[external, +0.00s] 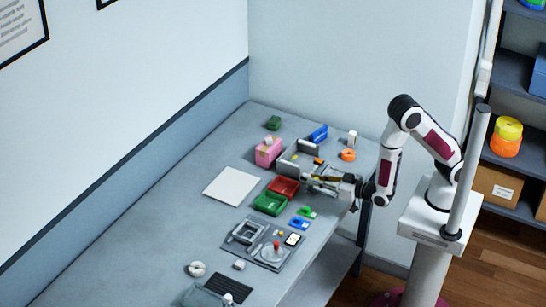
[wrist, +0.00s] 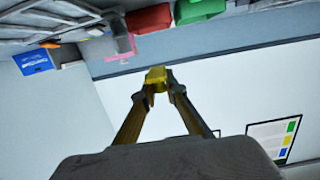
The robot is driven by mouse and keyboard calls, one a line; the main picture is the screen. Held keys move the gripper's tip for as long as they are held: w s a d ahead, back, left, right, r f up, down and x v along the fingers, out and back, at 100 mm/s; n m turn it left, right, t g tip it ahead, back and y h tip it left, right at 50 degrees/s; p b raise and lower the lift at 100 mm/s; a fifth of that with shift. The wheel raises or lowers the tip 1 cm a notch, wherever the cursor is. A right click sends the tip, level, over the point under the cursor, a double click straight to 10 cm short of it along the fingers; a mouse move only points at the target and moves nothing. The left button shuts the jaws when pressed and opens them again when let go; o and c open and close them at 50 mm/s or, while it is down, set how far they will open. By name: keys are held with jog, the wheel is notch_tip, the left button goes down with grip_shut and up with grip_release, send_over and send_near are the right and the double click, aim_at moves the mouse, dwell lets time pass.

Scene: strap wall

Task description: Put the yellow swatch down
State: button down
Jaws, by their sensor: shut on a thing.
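My gripper (external: 308,177) reaches out low over the table, beside the red tray (external: 284,184). In the wrist view my gripper (wrist: 156,84) has its two long fingers closed on the yellow swatch (wrist: 156,75). The swatch sits between the fingertips, and part of it is hidden by them. I cannot make it out clearly in the external view, nor whether it touches anything below.
A green tray (external: 270,203) stands just in front of the red one. A white board (external: 231,186) lies to the left. A pink box (external: 267,151), blue block (external: 318,133) and orange object (external: 348,155) stand behind. Small green and blue pieces (external: 299,223) lie nearer. The left table is clear.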

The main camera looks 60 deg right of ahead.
jog(key=shift+a+f+y, duration=0.25)
jog(key=shift+a+y, duration=0.05)
jog(key=shift+a, duration=0.1)
jog(key=a+n+y, duration=0.2)
jog(key=a, duration=0.2)
jog(key=w+d+r+n+y, duration=0.1)
jog(key=w+d+n+y, duration=0.15)
jog(key=w, duration=0.35)
jog(key=w+d+r+m+h, duration=0.1)
jog(key=w+d+r, duration=0.1)
jog(key=d, duration=0.6)
jog(key=w+d+r+m+h, duration=0.1)
jog(key=w+d+m+h, duration=0.1)
jog(key=d, duration=0.7)
jog(key=w+d+r+m+h, duration=0.1)
jog(key=w+d+r+h, duration=0.1)
jog(key=d, duration=0.7)
jog(key=shift+w+d+r, duration=0.15)
jog(key=shift+w+r, duration=0.2)
jog(key=shift+w, duration=0.55)
jog(key=shift+m, duration=0.25)
